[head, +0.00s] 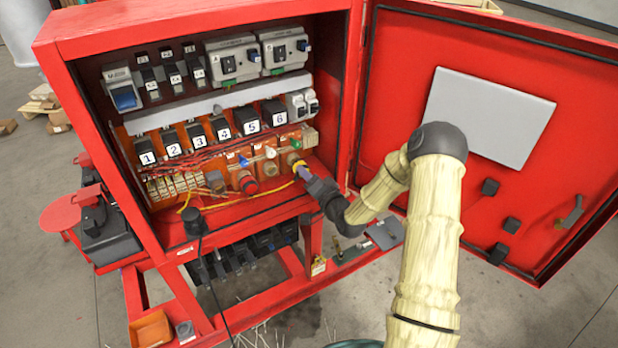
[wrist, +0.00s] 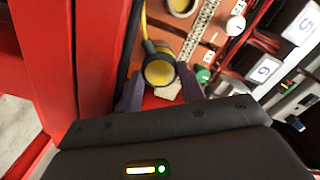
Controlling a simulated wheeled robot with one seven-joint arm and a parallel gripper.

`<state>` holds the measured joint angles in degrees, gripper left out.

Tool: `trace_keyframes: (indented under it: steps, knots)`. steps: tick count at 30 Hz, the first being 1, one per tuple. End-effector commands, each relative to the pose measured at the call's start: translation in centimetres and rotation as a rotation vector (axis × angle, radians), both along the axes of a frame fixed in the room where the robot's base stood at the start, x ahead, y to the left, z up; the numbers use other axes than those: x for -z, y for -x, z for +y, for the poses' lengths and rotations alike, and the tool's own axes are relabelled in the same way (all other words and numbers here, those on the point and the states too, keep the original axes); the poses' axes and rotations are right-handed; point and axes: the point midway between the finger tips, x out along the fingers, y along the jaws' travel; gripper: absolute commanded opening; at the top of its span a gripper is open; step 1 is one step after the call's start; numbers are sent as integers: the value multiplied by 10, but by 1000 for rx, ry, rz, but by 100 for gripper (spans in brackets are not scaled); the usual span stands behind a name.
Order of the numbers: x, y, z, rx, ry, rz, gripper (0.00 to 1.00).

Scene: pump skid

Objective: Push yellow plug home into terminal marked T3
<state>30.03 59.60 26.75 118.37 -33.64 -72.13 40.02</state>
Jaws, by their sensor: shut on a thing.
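My gripper (head: 310,180) reaches into the lower right of the red cabinet. In the wrist view my gripper (wrist: 160,85) has its two fingers on either side of the round yellow plug (wrist: 158,72) and is shut on it. The plug has a dark ring and a yellow cord running up and left. In the head view only a little of the yellow plug (head: 299,166) shows past the fingers. It is at the right end of the orange terminal panel (head: 222,170). How deep it sits is hidden. I cannot read a T3 mark.
The red door (head: 400,85) stands open to the right of my arm. The cabinet's side wall (wrist: 95,50) is close left of my fingers in the wrist view. A green knob (wrist: 203,75) is close on the right. Numbered breakers (head: 250,122) and red wires lie above the panel.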

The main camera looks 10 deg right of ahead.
Motion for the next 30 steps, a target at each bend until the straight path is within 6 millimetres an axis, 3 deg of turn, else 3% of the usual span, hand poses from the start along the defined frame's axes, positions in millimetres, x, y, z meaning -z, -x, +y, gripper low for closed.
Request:
trace_keyframes:
  steps: [30]
  knots:
    - [0, -16, 5, 0, 1, -2, 18]
